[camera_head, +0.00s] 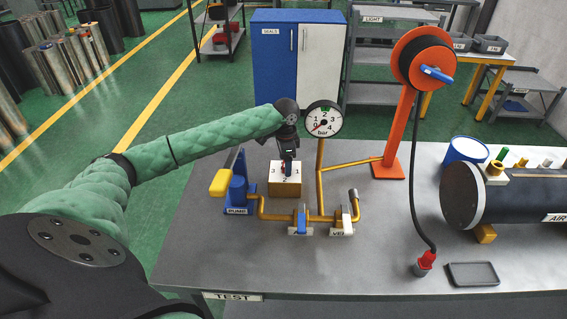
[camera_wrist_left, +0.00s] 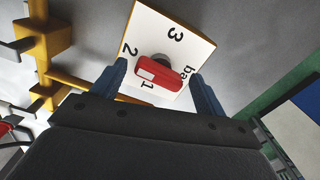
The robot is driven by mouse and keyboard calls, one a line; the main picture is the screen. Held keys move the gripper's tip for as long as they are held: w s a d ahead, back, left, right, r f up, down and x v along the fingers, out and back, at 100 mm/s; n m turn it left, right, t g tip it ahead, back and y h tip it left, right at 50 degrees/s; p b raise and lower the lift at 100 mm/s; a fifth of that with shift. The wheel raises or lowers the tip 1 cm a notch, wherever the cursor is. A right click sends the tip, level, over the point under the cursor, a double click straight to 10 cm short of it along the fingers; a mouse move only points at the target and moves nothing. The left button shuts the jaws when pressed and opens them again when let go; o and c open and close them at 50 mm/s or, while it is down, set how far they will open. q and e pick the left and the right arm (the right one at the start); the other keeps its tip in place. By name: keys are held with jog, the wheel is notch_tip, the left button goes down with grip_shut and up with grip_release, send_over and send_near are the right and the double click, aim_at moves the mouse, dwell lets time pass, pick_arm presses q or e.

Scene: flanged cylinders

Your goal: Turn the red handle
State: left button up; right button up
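The red handle (camera_wrist_left: 160,74) sits on the face of a white block (camera_wrist_left: 172,45) marked 1, 2, 3 and "bar". Its white-marked end points left in the left wrist view, near the 1 and 2. My left gripper (camera_wrist_left: 158,71) is open, with one blue finger on each side of the handle and gaps between. In the head view my left gripper (camera_head: 287,166) points down over the white-topped block (camera_head: 285,186), which has wooden sides; the gripper hides most of the handle there. My right gripper is not in view.
A pressure gauge (camera_head: 322,119) stands behind the block on yellow piping (camera_head: 319,176). A blue pump with a yellow lever (camera_head: 220,183) is to the left. Valves (camera_head: 300,221) stand in front. An orange hose-reel stand (camera_head: 397,130) and dark cylinder (camera_head: 520,202) are right.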

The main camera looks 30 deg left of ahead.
pick_arm(q)
jog(key=shift+r, duration=0.2)
jog(key=shift+r+p, duration=2.7)
jog(key=shift+r, duration=0.15)
